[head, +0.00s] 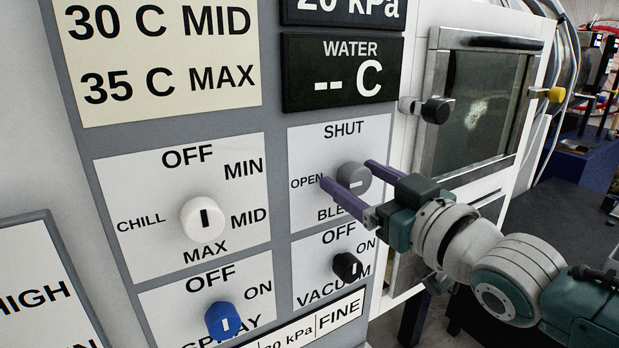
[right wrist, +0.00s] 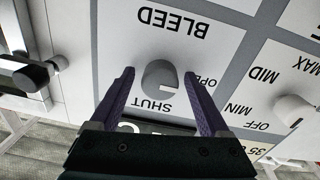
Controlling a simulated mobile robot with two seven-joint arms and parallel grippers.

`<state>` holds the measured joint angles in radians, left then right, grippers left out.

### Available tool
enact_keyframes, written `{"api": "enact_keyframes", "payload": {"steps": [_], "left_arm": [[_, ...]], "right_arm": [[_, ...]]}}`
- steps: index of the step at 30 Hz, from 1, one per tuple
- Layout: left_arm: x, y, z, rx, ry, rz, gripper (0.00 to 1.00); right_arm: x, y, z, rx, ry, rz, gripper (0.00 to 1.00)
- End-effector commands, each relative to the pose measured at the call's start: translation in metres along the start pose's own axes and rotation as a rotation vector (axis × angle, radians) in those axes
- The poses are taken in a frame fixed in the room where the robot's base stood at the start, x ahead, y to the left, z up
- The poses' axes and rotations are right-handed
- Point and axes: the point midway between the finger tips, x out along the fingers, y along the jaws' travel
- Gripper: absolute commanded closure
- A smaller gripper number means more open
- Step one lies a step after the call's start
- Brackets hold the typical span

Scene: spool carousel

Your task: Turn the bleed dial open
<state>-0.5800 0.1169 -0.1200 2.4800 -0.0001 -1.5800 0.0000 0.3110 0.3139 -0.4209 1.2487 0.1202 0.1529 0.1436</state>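The grey bleed dial (head: 356,174) is on a white panel plate, with SHUT above it, OPEN to its left and BLEED below. The light mark on its face looks horizontal, in line with OPEN. My right gripper (head: 348,173) is open, its two purple fingers on either side of the dial. In the right wrist view, which sees the panel upside down, the dial (right wrist: 160,78) stands between the fingers (right wrist: 158,74) with a visible gap on each side. The BLEED label is partly hidden by a finger in the head view. My left gripper is not in view.
The black vacuum knob (head: 347,267) is just below the bleed dial. The white chill knob (head: 203,218) and blue spray knob (head: 222,319) are to the left. A windowed door (head: 485,105) with a black-ended handle (head: 436,110) is to the right.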

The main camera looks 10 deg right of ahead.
Motion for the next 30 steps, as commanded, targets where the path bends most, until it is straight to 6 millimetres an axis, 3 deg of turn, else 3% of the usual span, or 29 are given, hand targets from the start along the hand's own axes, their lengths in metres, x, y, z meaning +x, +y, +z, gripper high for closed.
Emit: {"api": "enact_keyframes", "payload": {"steps": [11, 24, 30], "left_arm": [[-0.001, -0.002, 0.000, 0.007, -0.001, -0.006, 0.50], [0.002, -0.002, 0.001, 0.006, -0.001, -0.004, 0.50], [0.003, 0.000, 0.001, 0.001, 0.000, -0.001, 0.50]], "right_arm": [[-0.008, 0.000, 0.001, 0.000, -0.002, 0.000, 0.18], [-0.081, -0.001, 0.002, -0.001, -0.003, -0.001, 0.18], [-0.098, 0.000, 0.001, -0.001, -0.001, 0.000, 0.18]]}}
